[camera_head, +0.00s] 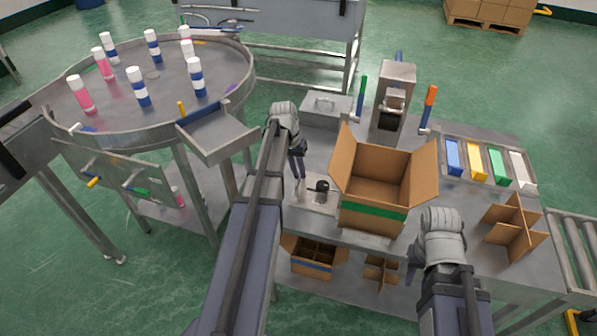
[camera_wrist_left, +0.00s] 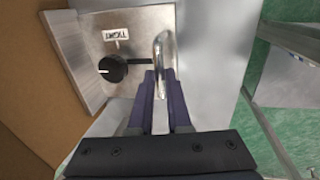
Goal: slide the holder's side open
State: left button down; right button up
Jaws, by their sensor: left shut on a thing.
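The holder (camera_head: 325,203) is a bare metal fixture on the bench, left of the open cardboard box. In the left wrist view it shows as a metal plate (camera_wrist_left: 140,25) with a raised wall (camera_wrist_left: 73,60) on its left. It carries a black knob (camera_wrist_left: 112,69), a small label and a dark slot. A bright metal handle (camera_wrist_left: 160,48) stands at its right. My left gripper (camera_head: 298,176) points down there, its two dark fingers (camera_wrist_left: 160,88) shut on the handle. My right gripper (camera_head: 412,270) hangs before the bench front; its fingers are mostly hidden.
The open cardboard box (camera_head: 372,218) stands close right of the holder. A press (camera_head: 396,88) with green and orange levers is behind.

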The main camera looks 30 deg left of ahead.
pick_arm(q)
jog(key=a, duration=0.3)
jog(key=s+a, duration=0.1)
jog(key=a, duration=0.2)
jog(key=shift+s, duration=0.2)
jog(key=shift+d, duration=0.1)
jog(key=c, duration=0.9)
grip_release()
jog(key=shift+o, duration=0.2)
jog(key=shift+r, duration=0.1)
jog(key=shift+r+p, duration=0.5)
jog(key=shift+p, duration=0.1)
notch_tip(320, 180, up, 6)
jog(key=a+p, duration=0.1)
jog(key=p, duration=0.5)
jog(key=shift+s+a+r, duration=0.2)
jog(key=shift+a+r, duration=0.05)
